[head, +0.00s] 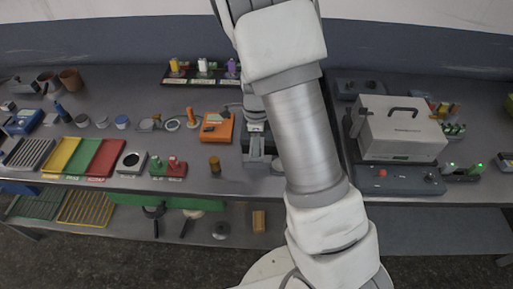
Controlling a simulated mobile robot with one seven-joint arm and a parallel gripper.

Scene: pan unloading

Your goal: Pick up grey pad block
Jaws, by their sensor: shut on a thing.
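My gripper (256,127) is partly hidden by my own arm, right of the orange box and over the middle of the bench. It is shut on a grey piece (257,146), which looks like the grey pad block; its outline blends with the grey parts around it. The fingertips are too small to make out clearly. I cannot tell whether the piece touches what lies under it.
An orange box (216,127) stands just left of my gripper, with a brown cylinder (214,164) in front. Red, yellow and green trays (105,158) lie left. A rack of bottles (203,80) is behind. A white case (400,130) stands right of my arm.

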